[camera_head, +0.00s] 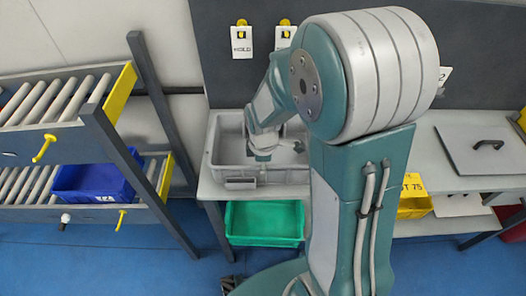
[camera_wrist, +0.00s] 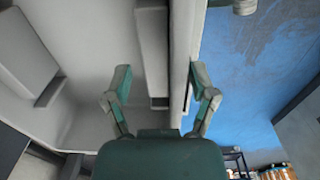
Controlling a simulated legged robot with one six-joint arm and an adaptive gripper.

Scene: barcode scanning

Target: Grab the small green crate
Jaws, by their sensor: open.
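A green crate (camera_head: 264,222) sits low, beneath the bench, below my gripper in the head view; I do not see it in the wrist view. A larger grey crate (camera_head: 222,158) stands on the bench above it. My gripper (camera_head: 263,160) points down at the grey crate's front wall. In the wrist view my gripper (camera_wrist: 162,82) is open, its two fingers on either side of a grey wall (camera_wrist: 179,50), with nothing clamped. Whether a finger touches the wall I cannot tell.
A roller rack (camera_head: 60,120) with a blue crate (camera_head: 92,183) stands at the left. The bench (camera_head: 420,165) runs right, with a grey lid (camera_head: 488,148) on it. A yellow crate (camera_head: 412,206) is below it. Blue floor (camera_head: 130,262) is free at the front left.

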